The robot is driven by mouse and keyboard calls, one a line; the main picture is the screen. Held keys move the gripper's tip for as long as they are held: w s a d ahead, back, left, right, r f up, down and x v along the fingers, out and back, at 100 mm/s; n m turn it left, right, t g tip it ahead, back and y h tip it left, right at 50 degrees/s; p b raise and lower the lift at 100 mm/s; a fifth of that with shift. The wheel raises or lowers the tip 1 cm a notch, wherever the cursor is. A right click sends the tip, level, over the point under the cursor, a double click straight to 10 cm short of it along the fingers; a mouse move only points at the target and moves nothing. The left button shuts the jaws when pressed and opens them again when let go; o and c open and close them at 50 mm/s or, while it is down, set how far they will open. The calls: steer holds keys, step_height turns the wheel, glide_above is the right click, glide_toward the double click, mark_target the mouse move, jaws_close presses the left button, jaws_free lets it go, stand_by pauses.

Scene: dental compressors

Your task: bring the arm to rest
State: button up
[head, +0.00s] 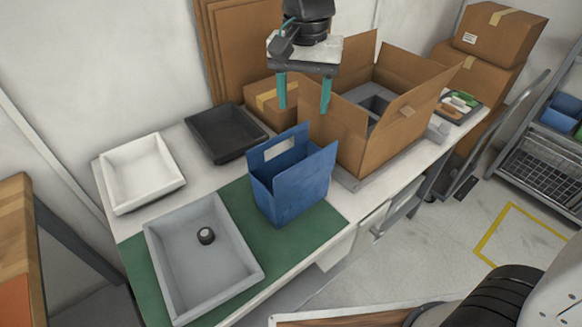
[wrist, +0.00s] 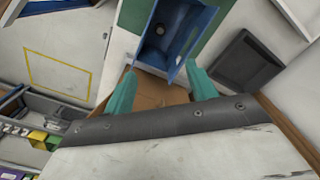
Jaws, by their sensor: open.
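My gripper (head: 303,98) is open and empty, with its two teal fingers apart and pointing down. It hangs in the air above the workbench, above and behind the blue holder (head: 293,185) and beside the open cardboard box (head: 345,135). In the wrist view, the fingers of my gripper (wrist: 162,88) frame brown cardboard, with the blue holder (wrist: 176,60) just beyond them. A small dark round part (wrist: 160,30) shows inside the holder there.
A grey tray (head: 165,255) with a small dark round part (head: 206,236) sits on the green mat (head: 325,217). A white tray (head: 140,195) and a black tray (head: 225,150) stand behind. Stacked cartons (head: 490,45) are at the right. Floor shows right of the bench.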

steer(key=s+d+n+t, duration=0.1)
steer(key=s+d+n, duration=0.2)
steer(key=s+d, duration=1.6)
steer(key=shift+s+d+f, duration=0.3)
steer(key=shift+s+d, duration=0.05)
steer(key=shift+d, duration=0.45)
